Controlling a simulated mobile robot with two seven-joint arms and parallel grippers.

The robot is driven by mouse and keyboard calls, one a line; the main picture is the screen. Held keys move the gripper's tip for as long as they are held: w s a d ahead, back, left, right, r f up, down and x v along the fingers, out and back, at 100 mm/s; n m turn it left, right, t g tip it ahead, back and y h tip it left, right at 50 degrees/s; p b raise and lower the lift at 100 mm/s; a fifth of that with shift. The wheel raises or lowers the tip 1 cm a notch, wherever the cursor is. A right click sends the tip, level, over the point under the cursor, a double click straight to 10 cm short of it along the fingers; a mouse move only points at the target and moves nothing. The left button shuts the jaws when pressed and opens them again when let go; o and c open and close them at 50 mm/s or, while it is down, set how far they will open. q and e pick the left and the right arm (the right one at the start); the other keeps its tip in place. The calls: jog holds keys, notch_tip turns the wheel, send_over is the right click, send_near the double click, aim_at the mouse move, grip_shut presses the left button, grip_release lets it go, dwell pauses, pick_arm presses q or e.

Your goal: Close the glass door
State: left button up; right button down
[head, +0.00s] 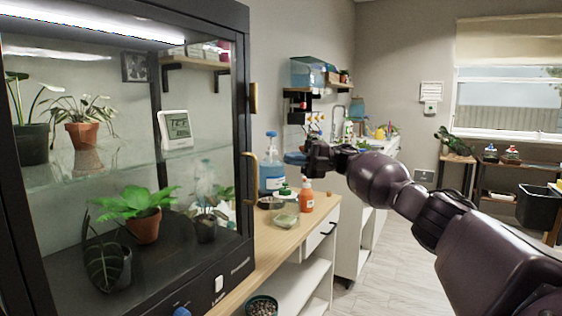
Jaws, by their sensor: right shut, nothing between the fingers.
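The glass door (205,100) belongs to a black-framed plant cabinet (125,292) that fills the left of the head view. Its brass handle (248,178) sits at the right edge of the frame. The door looks shut or nearly so; I cannot tell whether a small gap is left. My right gripper (312,156) is shut and empty, to the right of the handle and apart from it in the picture. My left gripper is not in view.
A wooden counter (257,238) beside the cabinet holds a blue bottle (272,178), an orange bottle (306,196) and a small glass dish (286,220). Potted plants (145,228) and a thermometer display (175,129) show in the cabinet area. The floor (400,262) ahead is clear.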

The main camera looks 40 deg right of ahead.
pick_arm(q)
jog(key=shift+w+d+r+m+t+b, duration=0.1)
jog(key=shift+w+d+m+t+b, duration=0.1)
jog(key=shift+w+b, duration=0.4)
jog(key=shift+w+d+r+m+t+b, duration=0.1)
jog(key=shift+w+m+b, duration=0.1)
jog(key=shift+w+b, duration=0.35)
pick_arm(e)
jog(key=d, duration=0.6)
jog(key=shift+s+f, duration=0.2)
jog(key=shift+f, duration=0.25)
jog(key=shift+d, duration=0.1)
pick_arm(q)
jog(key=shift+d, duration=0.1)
pick_arm(e)
jog(key=shift+d, duration=0.1)
